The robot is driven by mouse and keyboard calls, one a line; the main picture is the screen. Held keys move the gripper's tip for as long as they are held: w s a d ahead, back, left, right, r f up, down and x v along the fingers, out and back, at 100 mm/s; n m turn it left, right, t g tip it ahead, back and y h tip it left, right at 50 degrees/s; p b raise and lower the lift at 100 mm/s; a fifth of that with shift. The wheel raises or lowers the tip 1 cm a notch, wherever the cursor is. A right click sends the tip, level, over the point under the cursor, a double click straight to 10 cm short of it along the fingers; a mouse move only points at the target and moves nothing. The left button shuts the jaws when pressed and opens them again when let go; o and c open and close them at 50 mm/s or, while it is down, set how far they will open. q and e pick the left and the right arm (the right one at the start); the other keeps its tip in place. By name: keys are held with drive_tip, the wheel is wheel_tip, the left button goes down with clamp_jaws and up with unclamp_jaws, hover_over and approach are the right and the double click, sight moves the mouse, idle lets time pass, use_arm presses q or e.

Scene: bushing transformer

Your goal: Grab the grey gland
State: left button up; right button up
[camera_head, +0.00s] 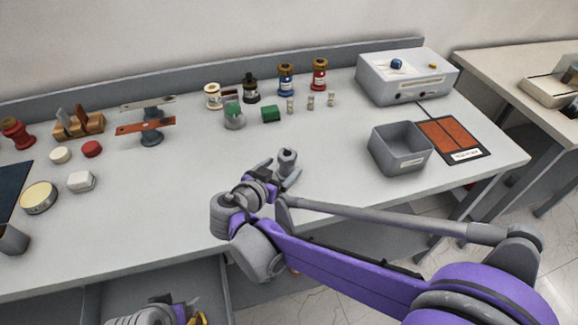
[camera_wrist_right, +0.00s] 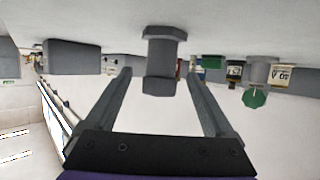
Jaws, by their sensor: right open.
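The grey gland (camera_head: 287,158) stands upright on the table's middle, a short grey piece with a wider hexagonal part at its base. In the right wrist view, whose picture is upside down, the gland (camera_wrist_right: 162,60) is centred between the two fingers. My right gripper (camera_head: 281,172) is open, with its fingers on either side of the gland; gaps show on both sides in the wrist view. Part of my left arm end (camera_head: 150,314) shows at the bottom edge, too cut off to read its jaws.
A grey open bin (camera_head: 383,158) stands to the right, beside an orange-brown panel (camera_head: 452,138). A grey instrument box (camera_head: 405,78) is behind it. Green-topped piece (camera_head: 234,115), green block (camera_head: 270,114) and several small bushings stand behind the gland. The table front-left of my right gripper is clear.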

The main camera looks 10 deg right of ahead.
drive_tip(key=x, duration=0.7)
drive_tip(key=shift+w+d, duration=0.1)
drive_tip(key=shift+w, duration=0.2)
clamp_jaws()
